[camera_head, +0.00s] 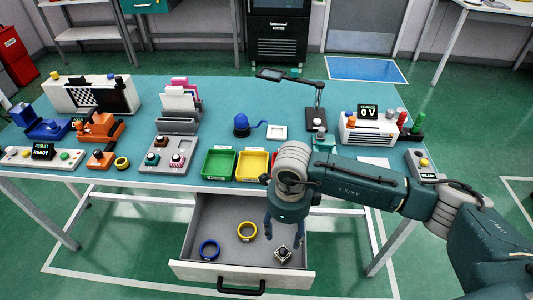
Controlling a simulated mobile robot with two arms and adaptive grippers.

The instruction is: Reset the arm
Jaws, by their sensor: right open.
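My right arm (360,183) comes in from the right and reaches over the front edge of the table. My right gripper (284,236) points down above the right side of an open drawer (207,225). Its fingers are apart, with nothing seen between them. A small dark-and-light part (283,255) lies in the drawer just below the fingertips. Whether the fingers touch it I cannot tell. My left gripper does not show.
On the table (330,90) stand green (219,163) and yellow (252,164) trays, a blue domed device (241,124), a lamp (318,100) and a power unit (368,128). The table's back middle is clear.

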